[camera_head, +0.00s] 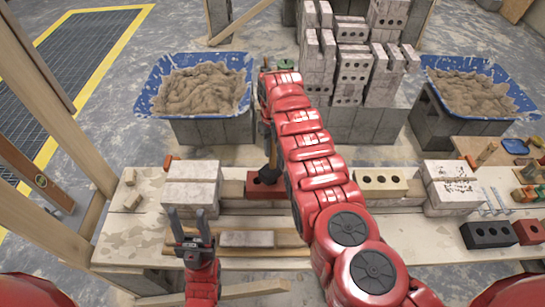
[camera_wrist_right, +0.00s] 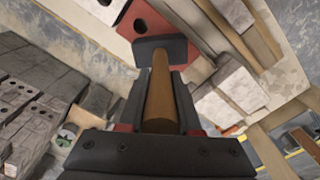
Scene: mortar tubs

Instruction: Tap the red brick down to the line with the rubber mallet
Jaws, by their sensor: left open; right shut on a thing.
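The red brick (camera_head: 262,189) lies in the low course on the bench, between pale blocks; its holed face also shows in the wrist view (camera_wrist_right: 128,22). My right gripper (camera_wrist_right: 160,112) is shut on the wooden handle of the rubber mallet (camera_wrist_right: 160,85). The mallet's black head (camera_wrist_right: 166,48) is at the brick, but I cannot tell whether it touches. In the head view my right arm hides much of the mallet (camera_head: 269,172) and the right gripper. My left gripper (camera_head: 189,220) is open and empty near the bench's front. I cannot make out the line.
Stacked white blocks (camera_head: 190,188) stand left of the red brick. A tan holed brick (camera_head: 381,182) and more pale blocks (camera_head: 452,190) stand to the right. A dark holed brick (camera_head: 487,234) lies front right. Mortar tubs (camera_head: 243,62) (camera_head: 425,62) stand behind the bench.

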